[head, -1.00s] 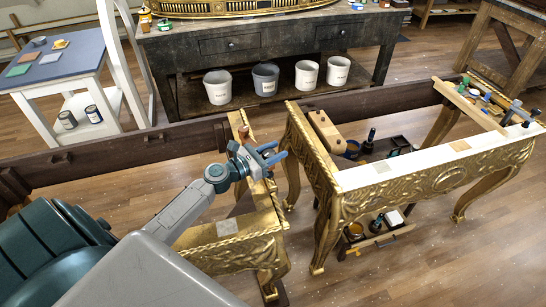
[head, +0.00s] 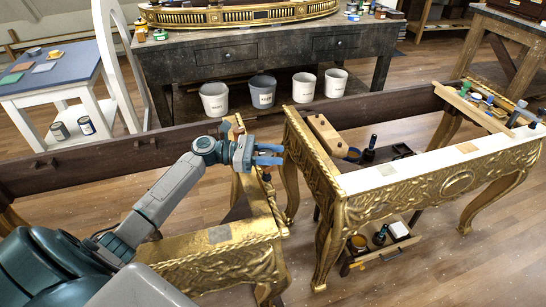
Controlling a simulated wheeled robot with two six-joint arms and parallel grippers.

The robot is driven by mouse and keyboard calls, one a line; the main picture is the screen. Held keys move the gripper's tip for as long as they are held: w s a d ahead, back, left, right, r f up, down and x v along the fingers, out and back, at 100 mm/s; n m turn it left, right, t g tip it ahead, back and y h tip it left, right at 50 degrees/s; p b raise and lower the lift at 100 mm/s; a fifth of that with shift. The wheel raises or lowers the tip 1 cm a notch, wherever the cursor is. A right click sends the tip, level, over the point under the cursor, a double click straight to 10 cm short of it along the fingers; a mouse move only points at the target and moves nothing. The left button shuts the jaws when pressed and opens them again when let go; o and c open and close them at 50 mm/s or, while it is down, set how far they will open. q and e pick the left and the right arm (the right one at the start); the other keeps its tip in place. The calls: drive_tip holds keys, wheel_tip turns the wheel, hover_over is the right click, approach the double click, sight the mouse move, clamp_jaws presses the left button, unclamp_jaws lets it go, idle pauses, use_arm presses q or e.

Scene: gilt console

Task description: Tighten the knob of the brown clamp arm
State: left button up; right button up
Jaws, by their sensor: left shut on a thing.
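My left gripper (head: 268,155) reaches in from the left, its blue fingers pointing right above the inner rail of the left gilt console part (head: 200,243). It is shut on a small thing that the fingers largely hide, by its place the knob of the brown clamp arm. The clamp arm itself is mostly hidden behind and under the gripper. Small dark and blue parts show just below the fingers, too small to make out. My right gripper is not in view.
A dark rail (head: 110,155) runs behind my arm. A workbench (head: 275,65) and several buckets stand further back. The floor between is open.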

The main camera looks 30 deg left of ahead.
use_arm(q)
drive_tip(key=shift+r, duration=0.3)
drive_tip(key=o, duration=1)
drive_tip(key=shift+s, duration=0.1)
drive_tip(key=shift+f, duration=0.15)
drive_tip(key=shift+s+a, duration=0.1)
drive_tip(key=shift+a, duration=0.15)
drive_tip(key=b+v, duration=0.2)
drive_tip(key=v, duration=0.8)
drive_tip(key=shift+b, duration=0.35)
